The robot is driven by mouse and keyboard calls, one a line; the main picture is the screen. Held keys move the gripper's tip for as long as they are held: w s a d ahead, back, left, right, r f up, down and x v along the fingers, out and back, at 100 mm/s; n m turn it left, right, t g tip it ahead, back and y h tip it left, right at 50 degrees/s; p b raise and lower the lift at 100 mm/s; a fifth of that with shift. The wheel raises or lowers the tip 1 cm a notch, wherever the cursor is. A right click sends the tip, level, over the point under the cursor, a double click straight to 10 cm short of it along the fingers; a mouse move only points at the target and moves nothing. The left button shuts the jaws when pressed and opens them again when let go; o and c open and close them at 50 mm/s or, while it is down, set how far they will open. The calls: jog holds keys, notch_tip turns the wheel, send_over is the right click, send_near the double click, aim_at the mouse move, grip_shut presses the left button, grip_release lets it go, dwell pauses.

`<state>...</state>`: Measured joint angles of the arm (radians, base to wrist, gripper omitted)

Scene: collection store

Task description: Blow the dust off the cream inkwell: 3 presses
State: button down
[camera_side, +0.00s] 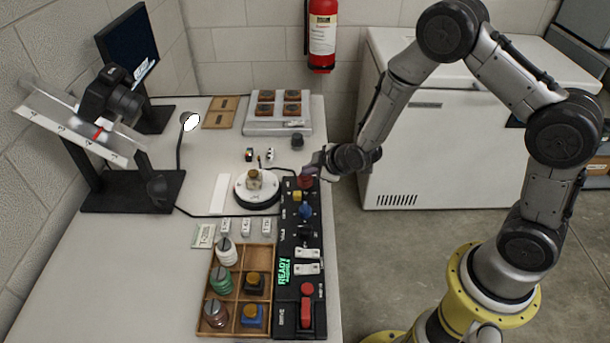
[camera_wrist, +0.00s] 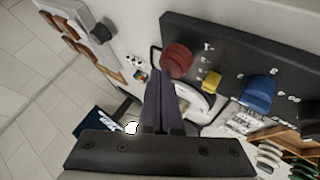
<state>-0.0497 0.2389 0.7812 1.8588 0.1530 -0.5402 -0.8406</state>
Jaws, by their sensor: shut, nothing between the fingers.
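The cream inkwell (camera_side: 254,180) stands upright on a round white turntable (camera_side: 243,194) with a black base, left of the black control panel (camera_side: 289,240). The panel carries a red round button (camera_side: 305,182) at its far end; this button also shows in the wrist view (camera_wrist: 177,58). My gripper (camera_side: 313,168) is shut and empty, with its tips close to the red button; I cannot tell whether they touch it. In the wrist view my fingers (camera_wrist: 160,95) lie together and cover part of the turntable. I cannot make out the inkwell there.
The panel also has a yellow button (camera_side: 297,196), a blue knob (camera_side: 306,212), white switches, a green READY display (camera_side: 284,271) and a red lever (camera_side: 307,303). A wooden tray (camera_side: 239,318) of several jars stands in front. A camera on a stand (camera_side: 112,95) is at left.

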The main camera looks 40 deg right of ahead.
aim_at(309, 178)
jog(key=shift+f, duration=0.6)
dwell(0.7)
jog(key=shift+r, duration=1.25)
jog(key=shift+r, duration=2.5)
dwell(0.5)
